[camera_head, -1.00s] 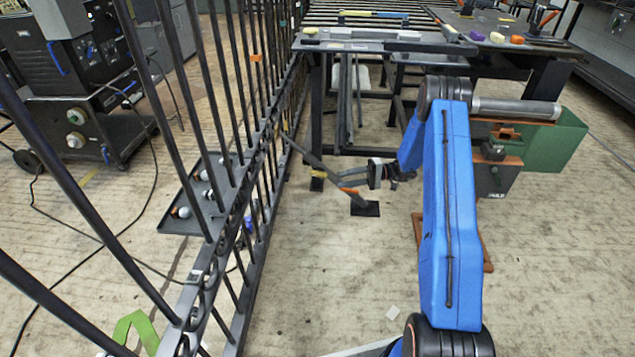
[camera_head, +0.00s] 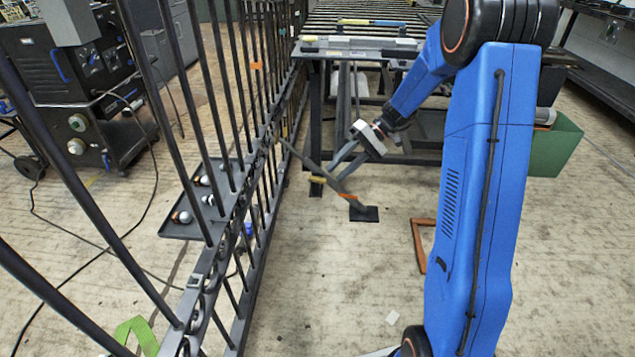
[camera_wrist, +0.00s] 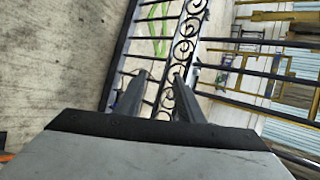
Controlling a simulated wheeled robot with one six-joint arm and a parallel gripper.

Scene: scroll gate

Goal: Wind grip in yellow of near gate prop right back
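A dark slanted prop bar (camera_head: 299,154) runs from the gate (camera_head: 246,170) down to a square foot plate (camera_head: 364,214). A yellow piece (camera_head: 317,180) shows by the bar, and an orange band (camera_head: 348,196) sits lower on it. I cannot tell whether the yellow piece is on this bar or on a post behind it. My gripper (camera_head: 334,173) points down and left, close to the bar between these two marks. Contact cannot be told. In the wrist view, its fingers (camera_wrist: 160,80) are apart with nothing between them; gate scrollwork (camera_wrist: 184,48) shows beyond.
A dark tray with white bulbs (camera_head: 184,226) is at the gate's left side. A workbench (camera_head: 350,48) stands behind the prop. A green bin (camera_head: 556,147) and an orange floor frame (camera_head: 420,240) are to the right. The floor right of the gate is mostly clear.

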